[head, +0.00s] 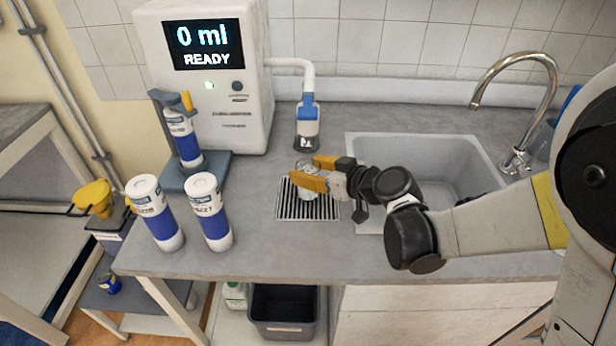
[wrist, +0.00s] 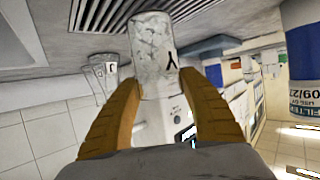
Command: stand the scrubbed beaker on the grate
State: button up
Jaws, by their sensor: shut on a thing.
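The beaker (wrist: 152,55) is clear, mottled glass with a dark mark like a "Y" on its side. My gripper (head: 316,173) is shut on it, with one orange finger on each side. In the head view the fingers hide most of the beaker. The grate (head: 308,210) is a dark slatted panel in a light frame on the counter. My gripper and the beaker are over its back part. In the wrist view the grate (wrist: 105,14) lies next to the beaker's far end; whether they touch I cannot tell.
The sink (head: 365,150) is to the right. Two blue-and-white bottles (head: 154,220) (head: 210,215) stand on the left. Bare counter lies in front of the grate.

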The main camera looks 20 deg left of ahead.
jog(key=shift+f, duration=0.45)
jog(key=shift+f, duration=0.25)
jog(key=o, duration=1.2)
jog(key=shift+r, duration=0.1)
jog(key=shift+c, duration=0.2)
jog(key=shift+r, duration=0.1)
